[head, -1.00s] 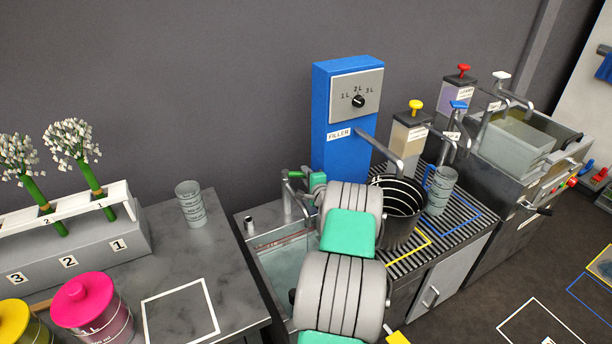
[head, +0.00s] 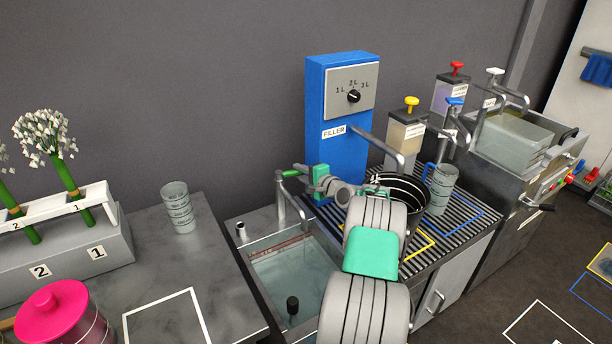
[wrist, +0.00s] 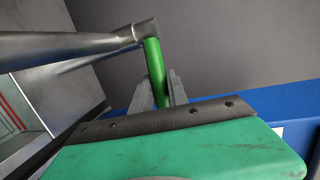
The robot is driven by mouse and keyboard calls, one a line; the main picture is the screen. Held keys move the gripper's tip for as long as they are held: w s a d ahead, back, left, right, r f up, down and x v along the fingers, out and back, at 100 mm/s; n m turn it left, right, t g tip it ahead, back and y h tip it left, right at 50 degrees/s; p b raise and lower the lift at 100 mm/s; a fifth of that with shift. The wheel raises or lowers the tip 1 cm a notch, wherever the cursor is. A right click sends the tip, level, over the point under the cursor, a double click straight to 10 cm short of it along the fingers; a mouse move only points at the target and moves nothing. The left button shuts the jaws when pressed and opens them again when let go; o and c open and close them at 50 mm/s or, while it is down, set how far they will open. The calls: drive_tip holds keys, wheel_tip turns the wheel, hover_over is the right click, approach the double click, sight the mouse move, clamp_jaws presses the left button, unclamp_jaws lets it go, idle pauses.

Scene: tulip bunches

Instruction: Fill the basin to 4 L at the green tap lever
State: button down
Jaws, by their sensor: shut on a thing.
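The green tap lever (wrist: 154,68) stands between the two grey fingers of my gripper (wrist: 162,90) in the wrist view, and the gripper is shut on it. In the head view the lever (head: 289,173) sits at the top of the metal tap (head: 281,205), left of my gripper (head: 303,169). The basin (head: 262,302) is below the tap and has clear, pale water in it. Red marks show on its back wall, too small to read. I cannot make out a stream from the spout. My arm covers the basin's right side.
A blue filler (head: 340,155) with a dial stands behind my arm. A black bucket (head: 414,215) is on the slatted rack right of my wrist. A clear measuring cup (head: 178,208) stands on the left counter.

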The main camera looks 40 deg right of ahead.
drive_tip(key=c, duration=1.3)
unclamp_jaws()
drive_tip(key=s+r, duration=0.1)
drive_tip(key=s, duration=0.6)
drive_tip(key=shift+s+r, duration=0.2)
drive_tip(key=shift+s, duration=0.15)
drive_tip(key=shift+c, duration=0.4)
